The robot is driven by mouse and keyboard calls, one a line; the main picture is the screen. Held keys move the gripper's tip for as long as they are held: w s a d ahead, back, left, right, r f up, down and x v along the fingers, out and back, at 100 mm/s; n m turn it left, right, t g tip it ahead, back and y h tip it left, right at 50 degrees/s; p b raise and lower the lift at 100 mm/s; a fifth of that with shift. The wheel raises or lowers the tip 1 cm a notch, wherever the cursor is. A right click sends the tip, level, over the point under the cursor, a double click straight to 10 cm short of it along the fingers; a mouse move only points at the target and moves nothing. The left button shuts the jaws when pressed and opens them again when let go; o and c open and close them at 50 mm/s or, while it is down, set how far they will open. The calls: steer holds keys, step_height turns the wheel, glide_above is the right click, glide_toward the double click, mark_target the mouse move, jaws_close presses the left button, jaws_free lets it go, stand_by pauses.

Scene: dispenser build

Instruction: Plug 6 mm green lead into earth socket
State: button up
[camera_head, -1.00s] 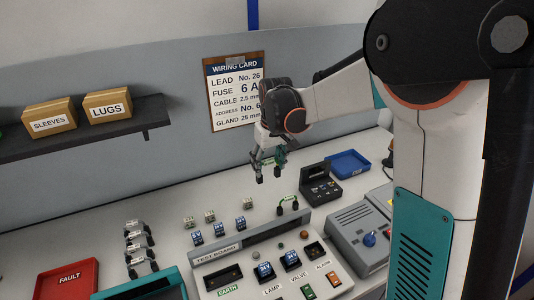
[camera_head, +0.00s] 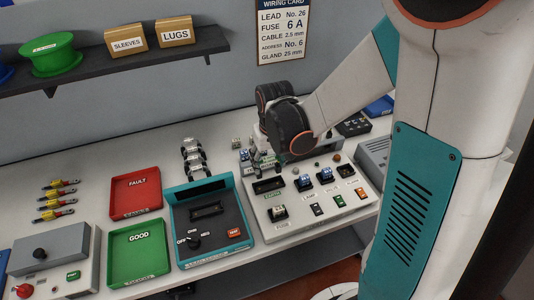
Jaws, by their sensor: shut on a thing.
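My gripper (camera_head: 265,164) points down over the back left part of the test board (camera_head: 338,208), just behind the earth socket. It is shut on the green lead, which was seen between its fingers a second ago; now the lead is small, dark and mostly hidden by the fingers and wrist. I cannot tell whether the lead touches the socket. The size marking on the lead is not readable.
A teal tester (camera_head: 181,222) stands left of the board, with a red FAULT tray (camera_head: 136,205) and green GOOD tray (camera_head: 115,249) beyond. Blue-topped blocks (camera_head: 326,176) sit on the board. A shelf (camera_head: 105,68) and a wiring card (camera_head: 282,32) are behind.

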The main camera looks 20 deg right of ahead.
steer(key=shift+f+b, duration=1.45)
steer(key=shift+f, duration=0.75)
steer(key=shift+f+b, duration=1)
steer(key=shift+b, duration=0.4)
stand_by(1.6)
steer(key=o, duration=1.2)
steer(key=shift+c, duration=0.2)
steer(key=o, duration=0.4)
steer(key=shift+r, duration=0.1)
